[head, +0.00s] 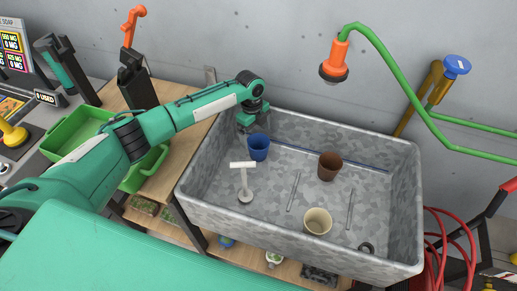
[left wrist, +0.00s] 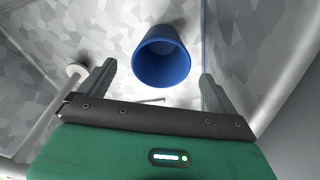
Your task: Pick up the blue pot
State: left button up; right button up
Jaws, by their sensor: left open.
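The blue pot (head: 258,147) stands in the back left part of the grey speckled sink basin (head: 290,250), near its left wall. My left gripper (head: 246,122) is over that back left corner, right beside the pot in the head view. In the left wrist view the blue pot (left wrist: 161,60) shows its open rim, ahead of and between the two spread fingers of my left gripper (left wrist: 157,85). The fingers are open and hold nothing. A gap shows between the pot and each finger. My right gripper is not in view.
A brown pot (head: 330,166), a cream pot (head: 317,222), a white T-shaped tool (head: 244,182) and thin rods lie or stand in the basin. A green crate (head: 75,138) is at left. An orange nozzle (head: 334,64) hangs above the basin. The basin's middle has free room.

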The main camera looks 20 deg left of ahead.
aim_at(259, 145)
pick_arm(q)
jog(key=shift+d+f, duration=0.2)
jog(key=shift+f, duration=0.9)
jog(key=f, duration=0.1)
jog(key=f+p, duration=0.1)
jog(key=f, duration=0.1)
jog(key=shift+s+d+f, duration=0.15)
jog(key=shift+d+f, duration=0.1)
jog(key=shift+d, duration=0.1)
jog(key=shift+f, duration=0.65)
jog(key=c, duration=1.1)
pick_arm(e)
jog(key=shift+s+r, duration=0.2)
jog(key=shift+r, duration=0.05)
pick_arm(q)
jog(key=shift+r, duration=0.1)
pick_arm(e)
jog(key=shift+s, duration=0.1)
